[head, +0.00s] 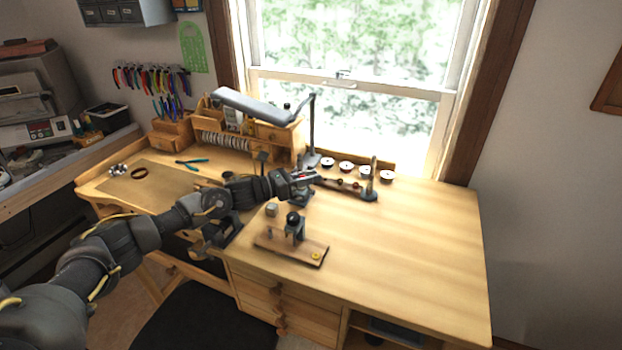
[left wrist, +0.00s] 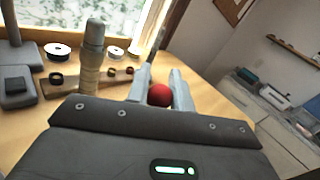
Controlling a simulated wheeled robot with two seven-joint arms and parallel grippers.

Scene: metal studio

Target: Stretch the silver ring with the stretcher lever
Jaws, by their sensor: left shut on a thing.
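My left gripper (head: 304,177) reaches over the middle of the bench. In the left wrist view its two fingers (left wrist: 160,93) are shut on a red ball knob (left wrist: 159,96), which looks like the end of the stretcher lever. The rest of the lever is hidden. A grey post with a pale banded lower part, apparently the stretcher's mandrel (left wrist: 91,60), stands left of the fingers. In the head view the dark stretcher body (head: 300,198) shows partly below the gripper. I cannot make out the silver ring for certain. My right gripper is not in view.
A wooden strip with several rings (head: 340,185) lies behind the stretcher by a dark stand (head: 371,194). A small tool on a wooden board (head: 294,244) stands in front. White spools (head: 346,167) line the window side. The bench's right side (head: 430,250) is clear.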

